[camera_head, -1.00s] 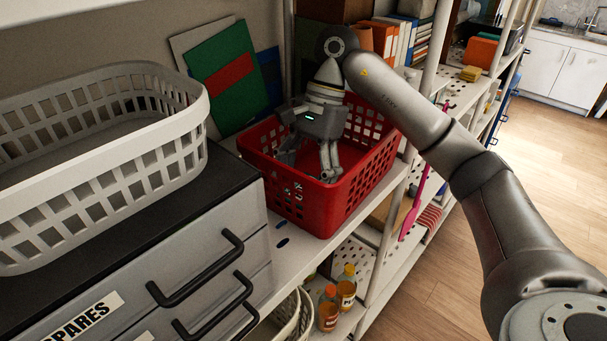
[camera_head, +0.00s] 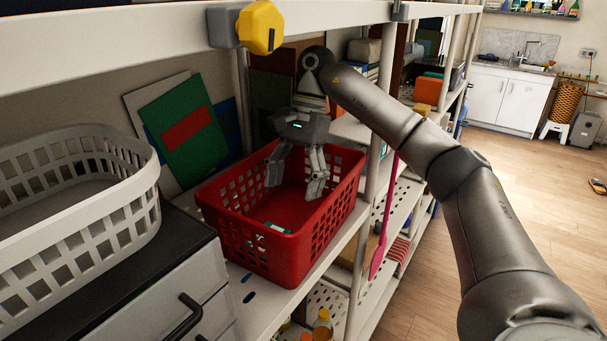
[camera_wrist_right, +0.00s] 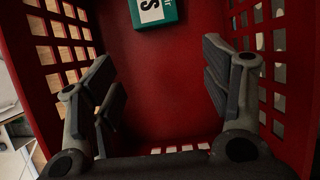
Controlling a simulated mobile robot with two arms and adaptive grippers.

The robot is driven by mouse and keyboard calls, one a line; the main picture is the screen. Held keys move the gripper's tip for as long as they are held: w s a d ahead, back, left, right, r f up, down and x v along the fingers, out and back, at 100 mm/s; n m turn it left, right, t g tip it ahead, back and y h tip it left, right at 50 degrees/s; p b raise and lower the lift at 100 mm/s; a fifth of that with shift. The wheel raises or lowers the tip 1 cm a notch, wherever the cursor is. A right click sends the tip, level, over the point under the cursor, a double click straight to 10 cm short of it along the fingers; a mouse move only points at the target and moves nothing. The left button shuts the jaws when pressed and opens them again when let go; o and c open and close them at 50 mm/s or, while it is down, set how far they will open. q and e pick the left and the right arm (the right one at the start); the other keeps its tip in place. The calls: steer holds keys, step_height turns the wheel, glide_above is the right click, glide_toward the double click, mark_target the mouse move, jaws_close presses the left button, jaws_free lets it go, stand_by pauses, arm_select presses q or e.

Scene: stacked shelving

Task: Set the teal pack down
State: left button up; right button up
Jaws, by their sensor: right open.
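The teal pack (camera_wrist_right: 156,11) lies on the floor of the red basket (camera_head: 284,247), and its white label shows in the right wrist view. In the head view only a small teal and white bit of the pack (camera_head: 277,228) shows over the basket's near rim. My right gripper (camera_head: 296,184) is open and empty, pointing down into the basket's upper part. In the wrist view the spread fingers of my right gripper (camera_wrist_right: 160,92) have bare red basket floor between them, apart from the pack. My left gripper is in neither view.
The basket stands on a white shelf (camera_head: 262,309). A grey-white basket (camera_head: 122,218) stands on a black-topped drawer unit at left. Green and blue boards (camera_head: 188,140) lean behind. A yellow knob (camera_head: 260,27) sits on the upper shelf edge. A shelf post (camera_head: 372,160) stands at right.

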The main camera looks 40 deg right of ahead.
steer(key=shift+w+d, duration=0.4)
steer(key=shift+d, duration=0.45)
steer(key=shift+w+d, duration=0.35)
steer(key=shift+d, duration=0.45)
steer(key=shift+a, duration=0.15)
